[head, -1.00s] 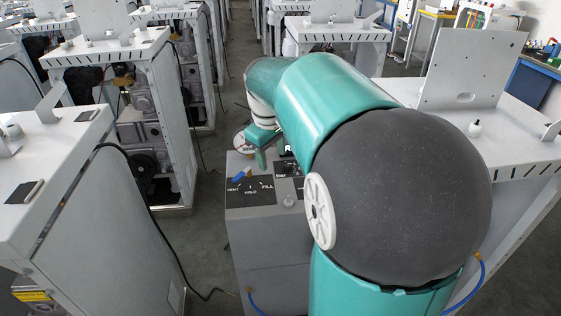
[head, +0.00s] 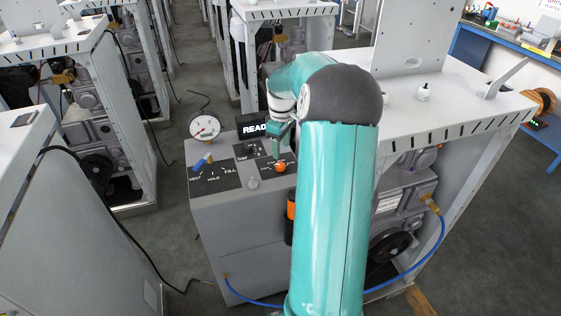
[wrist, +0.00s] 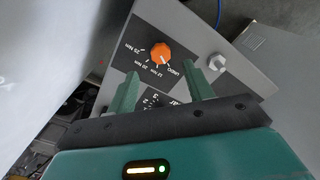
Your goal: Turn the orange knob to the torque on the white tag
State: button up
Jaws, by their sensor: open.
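The orange knob (head: 281,167) sits on a dark label plate on top of the grey cabinet (head: 240,197). In the wrist view the orange knob (wrist: 160,52) lies just beyond my fingertips, with upside-down labels around it, including 25 Nm, 20 Nm and 12 Nm. Its pale pointer line seems to face the lower right, toward the last label; the exact setting is hard to tell. My gripper (wrist: 160,70) is open and empty, its green fingers apart and not visibly touching the knob. In the head view my gripper (head: 280,140) hangs above the panel. I cannot make out a readable white tag.
A blue lever (head: 202,162), a round gauge (head: 205,127), a dark READY display (head: 255,129) and a grey button (head: 253,183) share the cabinet top. A white bench (head: 450,105) stands close at right. A blue hose (head: 425,250) runs low.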

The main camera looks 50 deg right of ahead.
aim_at(280, 165)
notch_tip(280, 165, down, 7)
jog(key=shift+w+f, duration=0.1)
jog(key=shift+c, duration=0.2)
jog(key=c, duration=0.9)
